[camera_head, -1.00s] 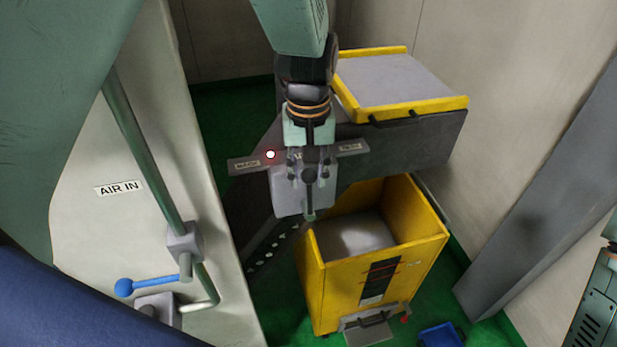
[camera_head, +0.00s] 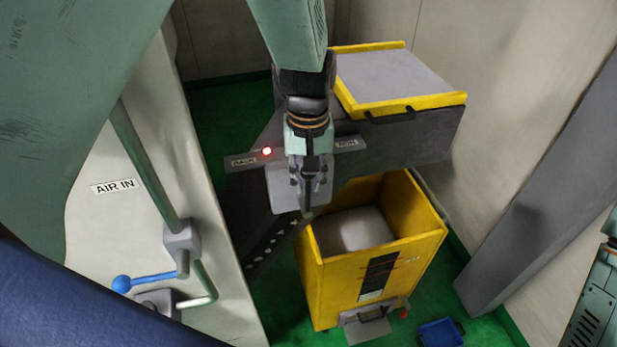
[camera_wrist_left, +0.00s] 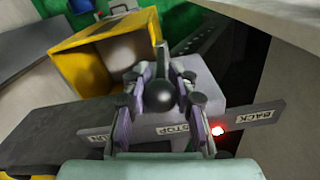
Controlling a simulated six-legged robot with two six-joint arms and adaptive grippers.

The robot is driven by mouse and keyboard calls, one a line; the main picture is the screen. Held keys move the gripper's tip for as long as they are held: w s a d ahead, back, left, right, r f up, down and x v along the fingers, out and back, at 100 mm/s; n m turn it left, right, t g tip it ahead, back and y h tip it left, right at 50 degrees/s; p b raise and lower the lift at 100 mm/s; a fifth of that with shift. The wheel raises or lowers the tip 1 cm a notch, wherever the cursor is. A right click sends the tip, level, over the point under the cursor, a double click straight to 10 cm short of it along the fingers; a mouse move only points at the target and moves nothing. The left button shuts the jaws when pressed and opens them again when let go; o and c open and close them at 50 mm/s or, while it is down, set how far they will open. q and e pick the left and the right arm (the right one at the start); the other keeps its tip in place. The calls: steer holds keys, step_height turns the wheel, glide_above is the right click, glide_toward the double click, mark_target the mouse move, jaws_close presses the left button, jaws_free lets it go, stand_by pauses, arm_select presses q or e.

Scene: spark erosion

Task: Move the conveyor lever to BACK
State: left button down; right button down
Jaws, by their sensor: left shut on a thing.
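The conveyor lever's round black knob (camera_wrist_left: 160,97) sits between the fingers of my left gripper (camera_wrist_left: 161,90) in the left wrist view. In the head view my left gripper (camera_head: 308,185) is shut on the knob and mostly hides it. The lever is on a grey box (camera_head: 283,195) on the conveyor's side. A label plate behind it reads BACK (camera_head: 243,161) at left and RUN (camera_head: 347,143) at right in the head view. The STOP label (camera_wrist_left: 172,130) shows close to the knob in the left wrist view. My right gripper is not in view.
A lit red lamp (camera_head: 266,151) is beside BACK. A yellow bin (camera_head: 320,272) stands below the conveyor. A yellow-edged tray (camera_head: 365,108) is on top. A pale machine panel with a blue-handled valve (camera_head: 150,279) stands at left. A blue tray (camera_head: 440,332) lies on the floor.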

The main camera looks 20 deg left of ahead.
arm_select(q)
steer(key=shift+a, duration=0.15)
steer(key=shift+s+a+t+h, duration=0.4)
steer(key=shift+a+h, duration=0.1)
steer(key=shift+h, duration=0.1)
stand_by(0.3)
steer(key=c, duration=1.4)
jaws_free()
steer(key=shift+w+f, duration=0.15)
step_height(320, 180, up, 12)
steer(key=a, duration=0.1)
steer(key=shift+s+a, duration=0.15)
steer(key=shift+s, duration=0.3)
